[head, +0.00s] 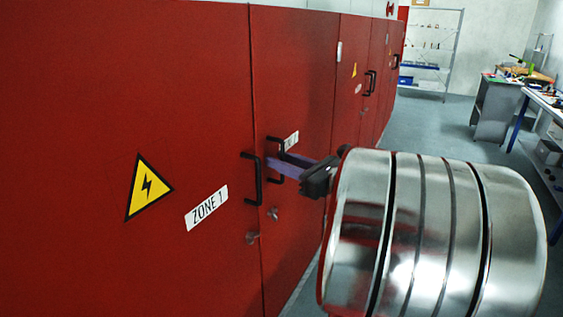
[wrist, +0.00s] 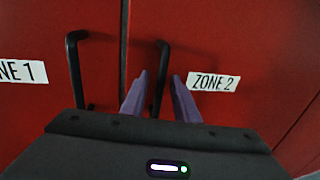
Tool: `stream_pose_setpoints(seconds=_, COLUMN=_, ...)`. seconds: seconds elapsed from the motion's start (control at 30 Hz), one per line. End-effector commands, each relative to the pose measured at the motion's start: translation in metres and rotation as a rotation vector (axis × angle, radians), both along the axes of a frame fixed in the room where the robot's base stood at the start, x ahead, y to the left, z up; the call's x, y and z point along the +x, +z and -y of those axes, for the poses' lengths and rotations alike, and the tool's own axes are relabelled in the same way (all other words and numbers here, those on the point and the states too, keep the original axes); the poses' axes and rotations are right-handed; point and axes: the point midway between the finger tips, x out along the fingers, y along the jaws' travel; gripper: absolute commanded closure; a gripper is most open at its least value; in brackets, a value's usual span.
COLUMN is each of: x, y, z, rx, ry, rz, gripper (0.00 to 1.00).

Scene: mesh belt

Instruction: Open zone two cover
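The zone two cover (head: 295,75) is a red door, and it looks closed. Its label "ZONE 2" (wrist: 214,82) is readable in the wrist view and partly hidden in the head view. Its black bar handle (wrist: 162,60) stands upright near the door's left edge. My gripper (wrist: 160,77) is open, with one purple finger on each side of this handle. I cannot tell whether either finger touches it. In the head view my gripper (head: 279,161) reaches the handle from the right, and the fingers hide part of it.
The zone one door (head: 120,80) is on the left, closed, with its own black handle (head: 252,178) close beside my fingers. Small locks (head: 272,213) sit below the handles. More red doors continue rightward. Shelving (head: 433,50) and workbenches (head: 497,105) stand beyond open grey floor.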

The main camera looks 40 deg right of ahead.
Motion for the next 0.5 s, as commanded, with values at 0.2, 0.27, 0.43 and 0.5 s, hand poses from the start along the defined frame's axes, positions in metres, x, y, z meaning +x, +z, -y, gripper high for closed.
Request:
stream_pose_setpoints(seconds=0.2, x=-0.0003, y=0.0000, z=0.0001, rx=0.000, ry=0.000, rz=0.000, gripper=0.76)
stream_pose_setpoints(seconds=0.27, x=-0.0003, y=0.0001, z=0.0001, rx=0.000, ry=0.000, rz=0.000, gripper=0.80)
stream_pose_setpoints(seconds=0.43, x=-0.0005, y=0.0001, z=0.0002, rx=0.000, ry=0.000, rz=0.000, gripper=0.92)
stream_pose_setpoints(seconds=0.5, x=-0.0005, y=0.0001, z=0.0002, rx=0.000, ry=0.000, rz=0.000, gripper=0.97)
